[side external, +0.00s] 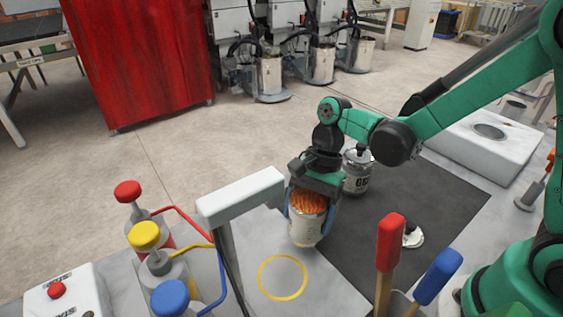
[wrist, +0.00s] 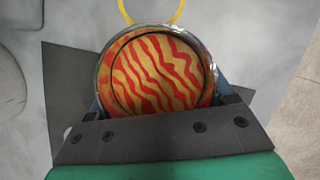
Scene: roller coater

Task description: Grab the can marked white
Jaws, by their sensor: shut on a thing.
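My gripper (side external: 309,212) is shut on a can (side external: 306,229) with a pale side and a red-and-yellow wavy pattern on top. Its label is too small to read, so I cannot tell whether it is marked white. In the wrist view the patterned top of the held can (wrist: 158,72) fills the space in front of the gripper's dark plate. A second can (side external: 357,174), grey with a pale label and dark lettering, stands upright behind my gripper on the dark mat. I cannot tell whether the held can touches the worktop.
A yellow ring (side external: 283,278) lies on the worktop in front of the held can, empty. A white post with an arm (side external: 240,198) stands close to its left. Red, yellow and blue capped bottles (side external: 145,237) stand further left. Red and blue handles (side external: 390,242) rise at the front right.

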